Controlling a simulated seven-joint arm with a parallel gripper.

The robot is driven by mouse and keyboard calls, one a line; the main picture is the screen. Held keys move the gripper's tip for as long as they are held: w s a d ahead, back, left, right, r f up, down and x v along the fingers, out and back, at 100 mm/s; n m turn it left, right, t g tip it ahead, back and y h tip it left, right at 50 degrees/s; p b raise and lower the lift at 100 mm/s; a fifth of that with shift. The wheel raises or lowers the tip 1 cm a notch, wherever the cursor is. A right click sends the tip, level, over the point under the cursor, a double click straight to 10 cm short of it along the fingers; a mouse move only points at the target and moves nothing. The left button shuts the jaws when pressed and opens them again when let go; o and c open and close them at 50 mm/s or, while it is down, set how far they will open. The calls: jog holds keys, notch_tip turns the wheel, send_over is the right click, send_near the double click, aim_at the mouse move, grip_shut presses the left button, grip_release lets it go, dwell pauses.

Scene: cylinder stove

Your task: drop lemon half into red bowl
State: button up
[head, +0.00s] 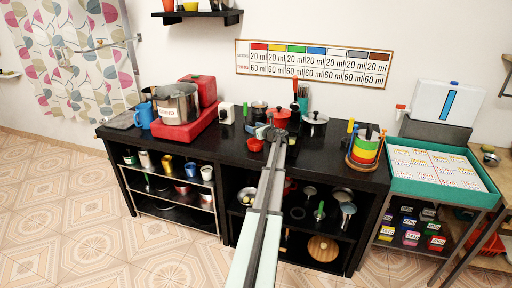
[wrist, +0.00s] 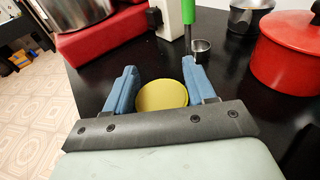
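In the wrist view, a round yellow lemon half (wrist: 161,95) sits between the two blue fingers of my gripper (wrist: 160,88), which look closed against its sides. In the head view my gripper (head: 268,131) is over the black counter, in front of the red lidded pot. The lemon half cannot be made out there. A small red bowl (head: 255,145) is on the counter just left of and nearer than my gripper in the head view. The bowl does not show in the wrist view.
The red lidded pot (head: 281,118) also shows in the wrist view (wrist: 290,55). A large steel pot (head: 177,103) on a red base (head: 186,132) is at left. Colored stacked bowls (head: 364,149) are at right.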

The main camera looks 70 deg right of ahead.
jog(key=o, duration=0.4)
jog(key=v, duration=1.3)
jog(key=shift+s+a+r, duration=0.1)
jog(key=shift+s+a, duration=0.1)
jog(key=shift+s, duration=0.15)
